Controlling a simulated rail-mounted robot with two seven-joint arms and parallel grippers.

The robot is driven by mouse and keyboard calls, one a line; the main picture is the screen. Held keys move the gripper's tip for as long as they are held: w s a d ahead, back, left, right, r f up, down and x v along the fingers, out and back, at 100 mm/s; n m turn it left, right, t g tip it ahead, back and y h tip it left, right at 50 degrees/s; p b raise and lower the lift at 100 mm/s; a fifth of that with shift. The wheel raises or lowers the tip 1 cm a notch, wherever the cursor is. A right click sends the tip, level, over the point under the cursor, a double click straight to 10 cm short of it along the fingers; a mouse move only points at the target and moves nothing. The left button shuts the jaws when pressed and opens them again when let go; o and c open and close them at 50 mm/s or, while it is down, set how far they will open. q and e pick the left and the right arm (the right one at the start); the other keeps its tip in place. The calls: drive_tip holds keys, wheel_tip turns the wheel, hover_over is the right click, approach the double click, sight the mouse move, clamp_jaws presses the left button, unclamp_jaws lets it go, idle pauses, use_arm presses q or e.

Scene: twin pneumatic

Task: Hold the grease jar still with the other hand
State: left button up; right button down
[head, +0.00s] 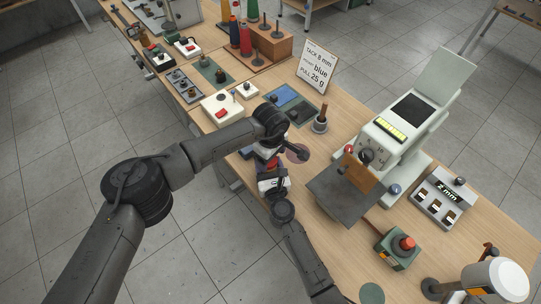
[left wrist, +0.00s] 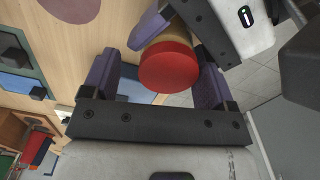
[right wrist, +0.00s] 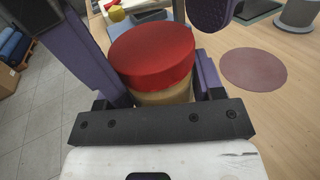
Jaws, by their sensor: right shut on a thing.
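The grease jar, tan with a red lid (right wrist: 152,55), is between the purple fingers of my right gripper (right wrist: 150,85), which is shut on its body. A little of the lid shows in the head view (head: 272,163), mostly hidden by my grippers. In the left wrist view the red lid (left wrist: 168,68) is between the fingertips of my left gripper (left wrist: 155,75). The left fingers are apart, with a clear gap on the lid's left side; whether the right one touches it I cannot tell. My right gripper also shows at the top right of that view (left wrist: 195,25).
A mauve disc (head: 297,153) lies on the wooden table beside the grippers. A grey-green machine (head: 390,140) with a dark plate (head: 345,195) stands to the right. A pestle-like tool in a cup (head: 320,122) and a sign (head: 317,67) stand behind.

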use_arm(q)
drive_tip(key=shift+s+a, duration=0.1)
use_arm(e)
drive_tip(key=shift+w+d, duration=0.15)
drive_tip(key=shift+d, duration=0.25)
use_arm(q)
drive_tip(key=shift+r, duration=0.4)
drive_tip(key=shift+m, duration=0.6)
wheel_tip(320, 180, up, 6)
drive_tip(key=shift+f, duration=0.1)
drive_tip(key=shift+c, duration=0.4)
use_arm(e)
drive_tip(key=shift+a, duration=0.15)
use_arm(q)
drive_tip(key=shift+r+m, duration=0.4)
drive_tip(key=shift+r, duration=0.05)
drive_tip(key=shift+f, duration=3.85)
drive_tip(key=c, duration=0.9)
drive_tip(key=o, duration=1)
drive_tip(key=shift+r, duration=0.15)
